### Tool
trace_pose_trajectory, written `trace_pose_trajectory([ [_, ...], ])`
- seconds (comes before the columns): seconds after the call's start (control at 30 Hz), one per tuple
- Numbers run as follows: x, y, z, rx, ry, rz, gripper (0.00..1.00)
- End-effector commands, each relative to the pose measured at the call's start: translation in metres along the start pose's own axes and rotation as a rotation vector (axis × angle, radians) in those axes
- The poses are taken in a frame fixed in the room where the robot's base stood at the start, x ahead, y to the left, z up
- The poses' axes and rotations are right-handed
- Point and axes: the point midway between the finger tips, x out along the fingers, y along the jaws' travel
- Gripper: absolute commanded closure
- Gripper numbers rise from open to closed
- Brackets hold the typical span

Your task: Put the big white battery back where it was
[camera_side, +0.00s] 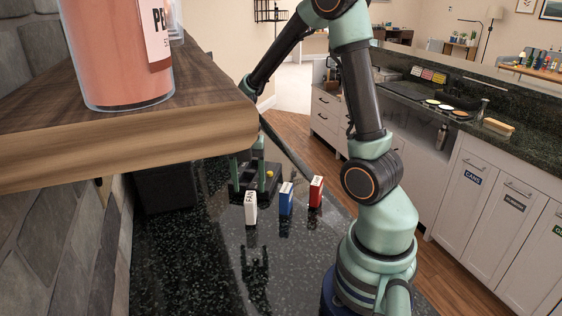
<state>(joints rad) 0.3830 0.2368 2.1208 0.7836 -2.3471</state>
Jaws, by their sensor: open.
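A white block with dark lettering that looks like "FAN" (251,209) stands upright on the glossy black counter (190,255); it is the only white battery-like block I see. A blue block (286,199) and a red block (316,191) stand upright to its right, in a slanting row. My gripper (246,186) points down just behind the white block, with its green fingers apart. I cannot tell whether the white block lies partly between the fingers or only in front of them. The upper part of my gripper is hidden by the wooden shelf.
A dark low object with a yellow spot (269,174) is behind the blocks. The wooden shelf (130,150) with a large pink jar (118,50) overhangs at upper left. The counter's front left is clear. Labelled cabinets (490,190) stand at right.

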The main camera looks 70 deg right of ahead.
Motion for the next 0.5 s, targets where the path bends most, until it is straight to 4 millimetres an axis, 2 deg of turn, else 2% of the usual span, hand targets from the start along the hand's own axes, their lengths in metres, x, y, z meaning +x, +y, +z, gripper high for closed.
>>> trace_pose_trajectory([
  [0.03,-0.012,0.001,0.001,0.000,-0.005,0.005,0.35],
  [0.2,-0.039,0.001,0.001,0.000,-0.003,0.003,0.35],
  [0.5,-0.062,0.002,-0.005,0.060,-0.013,0.014,0.35],
])
